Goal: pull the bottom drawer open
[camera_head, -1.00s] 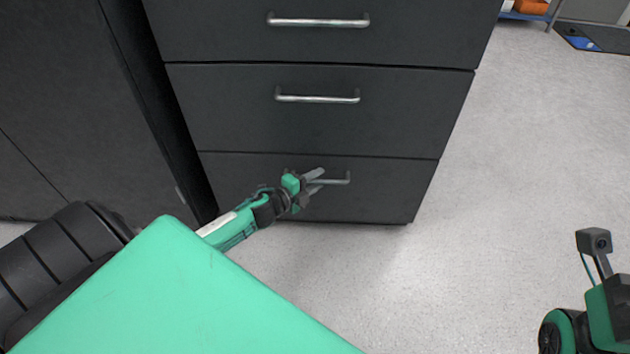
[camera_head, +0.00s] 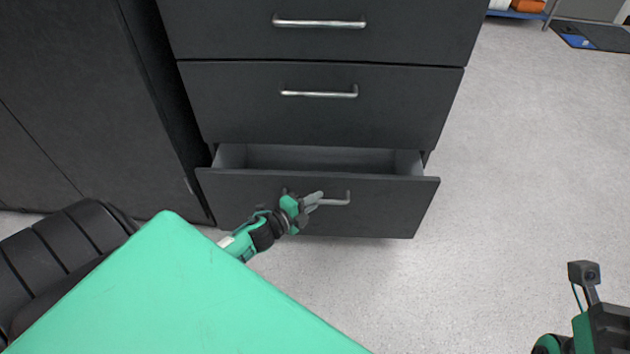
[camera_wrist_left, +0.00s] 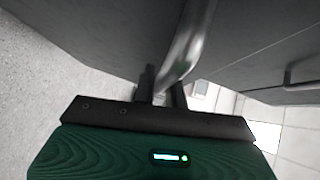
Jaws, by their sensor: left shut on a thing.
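The bottom drawer (camera_head: 385,208) of the dark cabinet stands partly open, and its grey inside shows behind the front panel. Its bar handle (camera_head: 338,201) is on the front. My left gripper (camera_head: 314,199) is shut on the left part of this handle. In the left wrist view the metal handle (camera_wrist_left: 187,45) runs down between the two fingers (camera_wrist_left: 161,85). In the head view the fingers hide part of the handle. Part of my right arm shows at the lower right, but its gripper fingers are not in view.
The middle drawer (camera_head: 320,120) and the drawer above it (camera_head: 400,30) are closed, each with a bar handle. A dark cabinet (camera_head: 70,110) stands close on the left. The grey floor (camera_head: 530,170) is clear in front and to the right.

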